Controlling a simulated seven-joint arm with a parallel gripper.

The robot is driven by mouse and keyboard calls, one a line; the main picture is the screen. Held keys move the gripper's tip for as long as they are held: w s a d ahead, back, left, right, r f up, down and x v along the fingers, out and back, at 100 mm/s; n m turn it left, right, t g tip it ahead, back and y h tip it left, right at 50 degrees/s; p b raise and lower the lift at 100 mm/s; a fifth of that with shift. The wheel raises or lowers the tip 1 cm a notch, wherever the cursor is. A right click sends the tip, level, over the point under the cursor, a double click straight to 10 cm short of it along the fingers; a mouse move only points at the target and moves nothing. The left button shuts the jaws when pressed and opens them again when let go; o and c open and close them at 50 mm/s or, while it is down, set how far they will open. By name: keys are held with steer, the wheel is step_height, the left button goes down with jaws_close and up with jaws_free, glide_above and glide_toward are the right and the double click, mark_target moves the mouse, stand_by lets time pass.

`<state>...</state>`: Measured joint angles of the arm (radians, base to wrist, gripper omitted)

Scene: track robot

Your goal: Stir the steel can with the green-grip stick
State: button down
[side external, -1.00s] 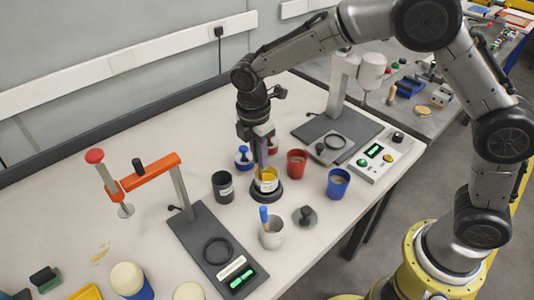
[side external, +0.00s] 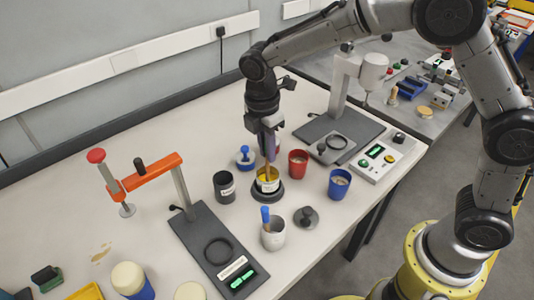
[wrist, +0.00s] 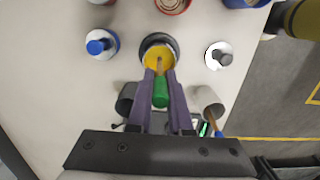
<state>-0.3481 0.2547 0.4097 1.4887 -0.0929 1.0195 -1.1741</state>
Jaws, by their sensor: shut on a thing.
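My gripper (side external: 269,157) is shut on the stick by its green grip (wrist: 160,92) and points down over a can of yellow contents (wrist: 158,60). The stick's tan shaft (side external: 268,172) reaches down into this can, with its lower end hidden in the yellow. The can (side external: 268,186) has a pale band and stands upright on a round black base (side external: 266,197). I take it for the steel can, though its metal hardly shows. In the side view the fingers hide most of the green grip.
A dark can (side external: 224,187) stands left of the can, a red cup (side external: 298,163) and blue cup (side external: 340,184) right. A blue-knobbed pot (side external: 245,159) is behind.

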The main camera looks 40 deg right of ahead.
steer(key=shift+r, duration=2.05)
steer(key=shift+r, duration=2.5)
